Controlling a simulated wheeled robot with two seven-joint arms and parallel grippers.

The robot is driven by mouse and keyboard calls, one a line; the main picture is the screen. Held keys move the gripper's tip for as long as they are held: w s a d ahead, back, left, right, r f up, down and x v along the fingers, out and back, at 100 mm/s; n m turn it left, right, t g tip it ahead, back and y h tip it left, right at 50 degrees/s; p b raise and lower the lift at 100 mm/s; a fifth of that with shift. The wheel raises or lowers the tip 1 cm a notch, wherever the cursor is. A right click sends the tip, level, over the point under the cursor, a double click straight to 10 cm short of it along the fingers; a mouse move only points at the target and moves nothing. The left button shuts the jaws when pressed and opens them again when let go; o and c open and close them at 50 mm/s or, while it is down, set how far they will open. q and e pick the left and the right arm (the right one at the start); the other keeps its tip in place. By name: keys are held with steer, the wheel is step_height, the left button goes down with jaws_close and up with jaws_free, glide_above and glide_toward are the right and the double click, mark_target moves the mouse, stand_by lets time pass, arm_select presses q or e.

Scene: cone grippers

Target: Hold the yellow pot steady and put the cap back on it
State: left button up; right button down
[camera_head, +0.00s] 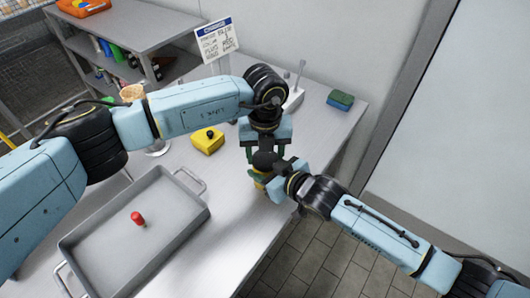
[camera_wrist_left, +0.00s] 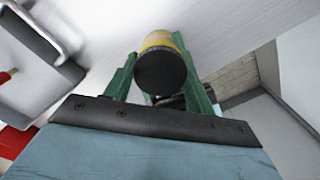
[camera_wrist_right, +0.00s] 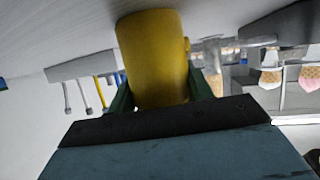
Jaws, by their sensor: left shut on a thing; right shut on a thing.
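The yellow pot (camera_wrist_right: 155,55) stands between the green fingers of my right gripper (camera_wrist_right: 162,92), which is shut on it. In the head view the pot (camera_head: 260,183) is mostly hidden behind the two grippers near the table's right edge. The dark round cap (camera_wrist_left: 160,72) is between the fingers of my left gripper (camera_wrist_left: 160,85), which is shut on it from above. Yellow of the pot shows directly beyond the cap in the left wrist view. I cannot tell whether the cap is fully seated. My left gripper (camera_head: 265,150) is just above my right gripper (camera_head: 275,180).
A grey tray (camera_head: 78,240) with a red-topped piece (camera_head: 138,218) lies at the front left. A yellow block with a black knob (camera_head: 207,143) is left of the grippers. A green-blue sponge (camera_head: 340,100) lies at the back right. A sign (camera_head: 217,38) stands behind.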

stand_by(0.3)
arm_select(q)
steer(key=o, duration=1.1)
steer(key=shift+r, duration=2.3)
steer(key=shift+c, duration=0.5)
step_height(320, 180, up, 4)
steer(key=n, duration=0.5)
steer(key=shift+a+f, duration=0.1)
steer(key=shift+f, duration=0.15)
